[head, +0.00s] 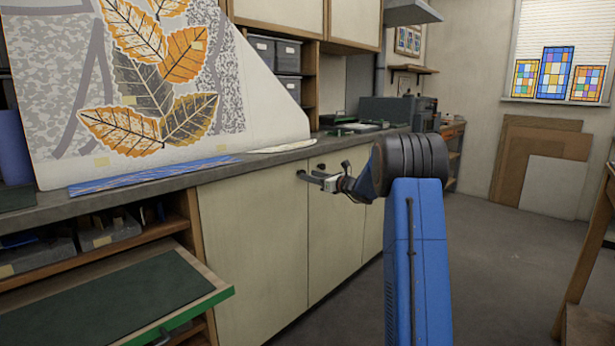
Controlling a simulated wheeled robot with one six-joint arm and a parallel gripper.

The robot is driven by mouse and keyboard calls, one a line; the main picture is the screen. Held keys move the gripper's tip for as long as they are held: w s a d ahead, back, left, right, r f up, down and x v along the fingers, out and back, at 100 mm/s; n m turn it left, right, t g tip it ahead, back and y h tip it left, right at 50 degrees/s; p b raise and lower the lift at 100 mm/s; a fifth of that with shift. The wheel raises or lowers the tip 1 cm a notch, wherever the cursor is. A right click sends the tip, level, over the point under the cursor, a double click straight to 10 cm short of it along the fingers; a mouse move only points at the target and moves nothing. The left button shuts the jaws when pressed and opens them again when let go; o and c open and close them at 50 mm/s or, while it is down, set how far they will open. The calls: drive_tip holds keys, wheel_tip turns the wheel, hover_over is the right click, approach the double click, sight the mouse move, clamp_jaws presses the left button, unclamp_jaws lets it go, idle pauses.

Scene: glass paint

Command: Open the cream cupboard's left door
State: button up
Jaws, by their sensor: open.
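The cream cupboard's left door (250,240) is the wide panel under the counter and looks closed, flush with the panel beside it. Its small dark handle (302,175) is near its upper right edge. My gripper (318,179) is open at the end of my blue arm, just right of this handle and pointing left toward it. I cannot tell whether the fingers touch the handle or are around it. The neighbouring cream door (335,235) is partly behind my gripper and also looks closed.
A pulled-out drawer with a green top (110,300) juts out at the lower left. The counter (200,178) above carries a large leaf-painted panel (210,90) and a blue strip (150,174). Grey floor (480,270) is open to the right, with a wooden frame (585,260) at the right edge.

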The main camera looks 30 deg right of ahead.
drive_tip(key=shift+x, duration=1.4)
